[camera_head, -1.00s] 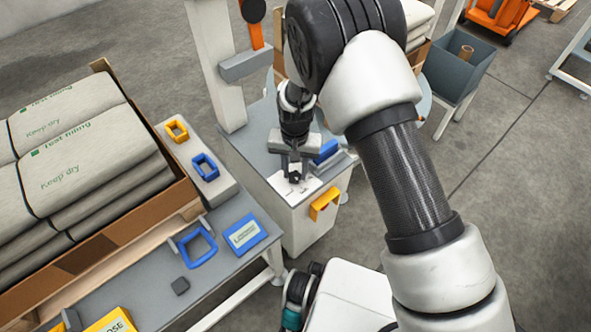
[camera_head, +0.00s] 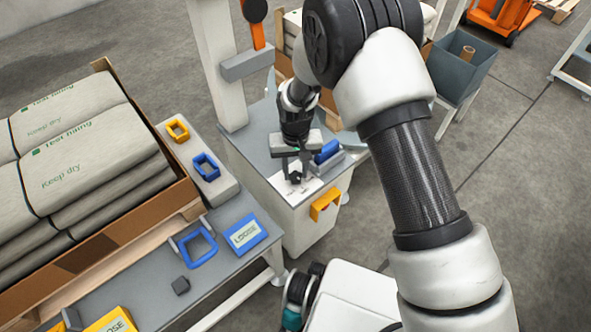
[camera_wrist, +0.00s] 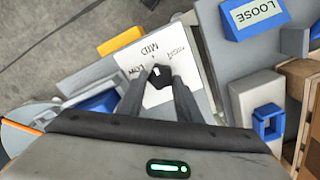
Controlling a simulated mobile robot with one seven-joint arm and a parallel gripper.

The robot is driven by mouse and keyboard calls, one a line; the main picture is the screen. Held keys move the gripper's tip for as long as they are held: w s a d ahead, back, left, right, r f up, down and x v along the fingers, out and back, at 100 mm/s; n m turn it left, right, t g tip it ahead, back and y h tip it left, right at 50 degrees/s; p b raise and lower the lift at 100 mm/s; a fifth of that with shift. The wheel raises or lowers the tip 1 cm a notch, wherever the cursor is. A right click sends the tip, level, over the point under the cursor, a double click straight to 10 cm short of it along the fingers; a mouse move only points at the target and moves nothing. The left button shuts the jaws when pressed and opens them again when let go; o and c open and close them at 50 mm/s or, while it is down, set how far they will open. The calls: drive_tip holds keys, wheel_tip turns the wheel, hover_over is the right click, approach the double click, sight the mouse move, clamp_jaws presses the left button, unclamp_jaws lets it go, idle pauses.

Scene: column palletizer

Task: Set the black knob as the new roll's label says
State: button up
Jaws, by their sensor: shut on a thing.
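The black knob (camera_wrist: 160,76) sits on a white plate (camera_wrist: 145,95) printed with words; MID reads at the top in the wrist view, with what looks like LOW to its left and a blurred word to its right. A pale mark on the knob faces roughly toward MID. My gripper (camera_wrist: 160,82) has its fingers on either side of the knob, shut on it; in the head view my gripper (camera_head: 297,172) stands over the plate. A blue block labelled LOOSE (camera_head: 246,235) is on the bench, and shows in the wrist view (camera_wrist: 257,14). I cannot tell which label belongs to the new roll.
A yellow block reading LOOSE (camera_head: 114,322) is at the bottom left. A yellow handle (camera_head: 325,205) juts from the cabinet front. Blue (camera_head: 206,166) and yellow (camera_head: 177,131) frames stand on a grey ledge beside the stacked sacks (camera_head: 90,150). A blue part lies beside the plate.

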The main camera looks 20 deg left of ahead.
sight(296, 174)
drive_tip(key=o, duration=1)
drive_tip(key=shift+o, duration=0.2)
wheel_tip(296, 174, up, 18)
drive_tip(key=p, duration=0.3)
drive_tip(key=shift+f+p, duration=0.25)
drive_tip(key=shift+p, duration=0.15)
